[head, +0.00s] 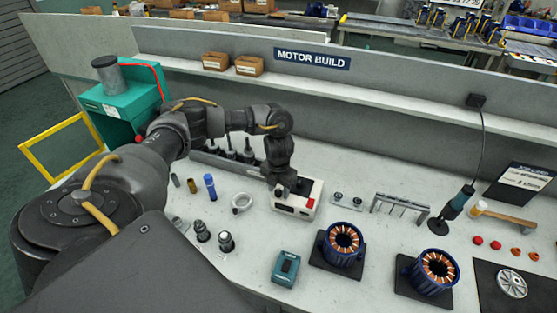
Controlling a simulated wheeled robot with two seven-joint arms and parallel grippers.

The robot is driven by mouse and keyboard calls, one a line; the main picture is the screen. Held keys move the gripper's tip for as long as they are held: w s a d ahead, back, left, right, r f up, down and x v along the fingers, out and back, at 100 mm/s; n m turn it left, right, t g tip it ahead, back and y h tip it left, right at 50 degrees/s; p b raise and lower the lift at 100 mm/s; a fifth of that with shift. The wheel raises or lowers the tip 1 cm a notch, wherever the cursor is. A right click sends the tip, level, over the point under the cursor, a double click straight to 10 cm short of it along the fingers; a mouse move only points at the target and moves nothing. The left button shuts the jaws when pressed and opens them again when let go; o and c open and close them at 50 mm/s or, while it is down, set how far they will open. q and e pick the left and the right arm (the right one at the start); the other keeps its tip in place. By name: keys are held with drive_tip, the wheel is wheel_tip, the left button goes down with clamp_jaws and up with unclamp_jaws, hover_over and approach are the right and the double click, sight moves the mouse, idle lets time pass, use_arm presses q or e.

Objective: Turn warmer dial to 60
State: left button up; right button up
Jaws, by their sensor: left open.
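A small white box (290,211), which looks like the warmer, stands on the bench near the middle of the head view. My left arm comes in from the left and bends down, so that my left gripper (280,189) points down at the left part of the box's top. The gripper is open and hides part of that top. I cannot tell whether its fingers touch the box. My right gripper is not in view.
A ring-shaped clamp (241,204) lies left of the box, and a teal device (286,269) stands in front. Two copper-wound stators (343,243) sit on dark mats to the right. A metal rack (402,206) stands behind them. Bench directly in front of the box is clear.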

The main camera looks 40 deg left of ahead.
sight(278, 191)
use_arm(q)
wheel_tip(278, 191, up, 11)
idle(0.6)
drive_tip(key=shift+f, duration=0.15)
idle(0.3)
